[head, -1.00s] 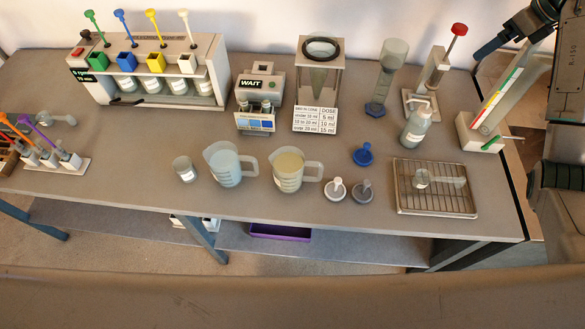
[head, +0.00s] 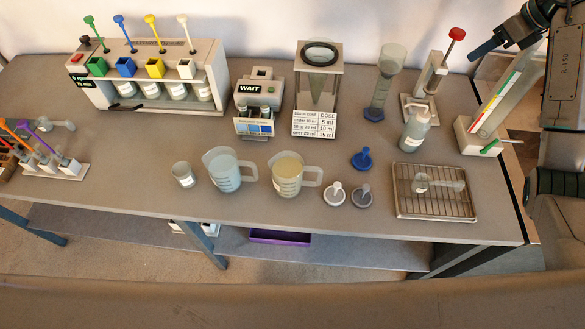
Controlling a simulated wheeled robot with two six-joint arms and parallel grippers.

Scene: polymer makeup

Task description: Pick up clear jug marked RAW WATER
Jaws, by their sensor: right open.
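Two clear jugs with handles stand side by side near the front middle of the table. The left jug (head: 223,173) holds pale bluish liquid. The right jug (head: 288,177) holds yellowish liquid and has a white label on its front. The lettering is too small to read, so I cannot tell which is marked RAW WATER. My right gripper (head: 506,36) is at the top right, dark, open and empty, above the table's far right end and well away from both jugs. My left gripper is not in view.
A small cup (head: 183,175) stands left of the jugs. White (head: 335,195), grey (head: 361,196) and blue (head: 362,159) stoppers and a wire rack (head: 435,205) lie to the right. Behind are a jar machine (head: 217,62), a WAIT device (head: 260,90) and a funnel stand (head: 335,75).

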